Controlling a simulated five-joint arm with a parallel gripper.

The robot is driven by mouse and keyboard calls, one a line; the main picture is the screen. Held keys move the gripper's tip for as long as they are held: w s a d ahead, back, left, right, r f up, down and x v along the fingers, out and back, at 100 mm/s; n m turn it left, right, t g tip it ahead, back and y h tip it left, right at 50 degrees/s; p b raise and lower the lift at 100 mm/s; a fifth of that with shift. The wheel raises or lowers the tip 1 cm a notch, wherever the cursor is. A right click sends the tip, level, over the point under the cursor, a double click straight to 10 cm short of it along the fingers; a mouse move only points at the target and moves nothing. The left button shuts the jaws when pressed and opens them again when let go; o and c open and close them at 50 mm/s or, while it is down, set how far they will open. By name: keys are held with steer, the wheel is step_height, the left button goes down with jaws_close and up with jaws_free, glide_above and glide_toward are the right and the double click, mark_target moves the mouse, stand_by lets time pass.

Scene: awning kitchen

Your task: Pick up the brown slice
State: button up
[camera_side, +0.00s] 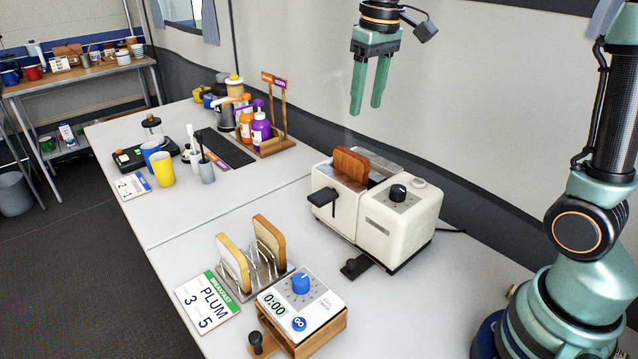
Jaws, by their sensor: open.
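A brown slice (351,164) stands upright in a slot of the cream toaster (393,212), its upper part sticking out of the top. Its lower part is hidden inside the toaster. My gripper (368,108) is open and empty, with its green fingers pointing down. In the side view it appears above the toaster and the slice, apart from both. Two paler slices of bread with brown crusts (268,238) stand in a wire rack (243,283) in front of the toaster.
A timer box with a blue knob (301,284) and a PLUM card (207,303) lie near the rack. Cups (164,170), bottles (260,128) and a wooden stand (275,146) occupy the table's far left. The wall runs close behind the toaster.

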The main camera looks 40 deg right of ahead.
mark_target(349, 151)
steer(key=shift+g, duration=0.7)
steer(key=w+f, duration=0.1)
steer(key=f, duration=0.1)
steer(key=w+f, duration=0.1)
steer(key=f, duration=0.2)
steer(key=w+d+f, duration=0.1)
steer(key=w+f, duration=0.1)
steer(key=f, duration=0.1)
steer(key=shift+d+f, duration=0.1)
steer(key=shift+f, duration=0.05)
steer(key=shift+a+f, duration=0.15)
steer(key=shift+f, duration=1.2)
steer(key=shift+a+f, duration=0.15)
steer(key=shift+f, duration=1.15)
jaws_close()
